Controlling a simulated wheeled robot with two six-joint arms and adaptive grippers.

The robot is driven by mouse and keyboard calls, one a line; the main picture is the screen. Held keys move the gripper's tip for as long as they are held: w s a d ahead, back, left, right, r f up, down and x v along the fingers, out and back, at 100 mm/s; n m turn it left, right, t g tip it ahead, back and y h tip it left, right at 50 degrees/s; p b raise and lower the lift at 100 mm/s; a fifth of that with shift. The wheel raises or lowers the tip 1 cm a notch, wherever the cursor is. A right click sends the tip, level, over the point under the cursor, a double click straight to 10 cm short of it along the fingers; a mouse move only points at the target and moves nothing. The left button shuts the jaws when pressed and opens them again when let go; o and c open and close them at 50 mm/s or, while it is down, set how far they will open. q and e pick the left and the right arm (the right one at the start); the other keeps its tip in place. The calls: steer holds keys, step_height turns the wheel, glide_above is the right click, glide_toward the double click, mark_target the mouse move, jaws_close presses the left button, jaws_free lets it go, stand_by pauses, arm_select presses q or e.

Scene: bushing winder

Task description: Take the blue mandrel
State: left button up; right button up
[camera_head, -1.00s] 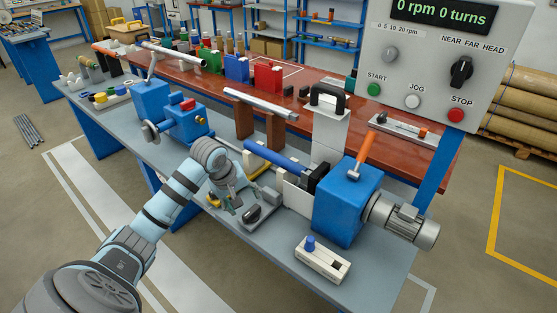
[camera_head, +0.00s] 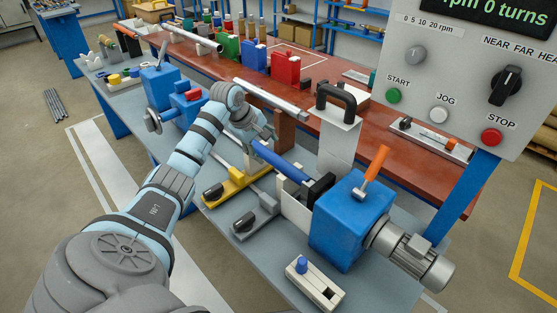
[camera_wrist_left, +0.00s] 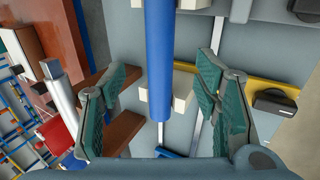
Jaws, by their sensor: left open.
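The blue mandrel (camera_head: 277,160) is a long blue rod lying on pale cradle blocks, beside the dark chuck of the blue winder headstock (camera_head: 345,222). In the left wrist view the mandrel (camera_wrist_left: 159,65) runs from the top edge down between the two teal finger pads, with a gap on each side. My left gripper (camera_head: 260,138) is open at the mandrel's far-left end in the head view. The left wrist view shows the open left gripper (camera_wrist_left: 160,105) with nothing held. My right gripper is in neither view.
A yellow-based stop (camera_head: 232,185) and a grey one (camera_head: 257,215) sit on the grey bench in front. A silver bar (camera_head: 272,99) rests on brown supports behind. A control panel (camera_head: 465,80) stands at right. A white box with a blue knob (camera_head: 314,284) lies nearest.

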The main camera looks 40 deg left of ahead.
mark_target(276, 160)
arm_select(q)
steer(key=x, duration=0.3)
steer(key=d+b+x, duration=0.1)
steer(key=x, duration=0.4)
steer(key=shift+w+d+f, duration=0.1)
steer(key=shift+d+f, duration=0.15)
steer(key=shift+f, duration=0.05)
steer(key=shift+r, duration=0.1)
jaws_close()
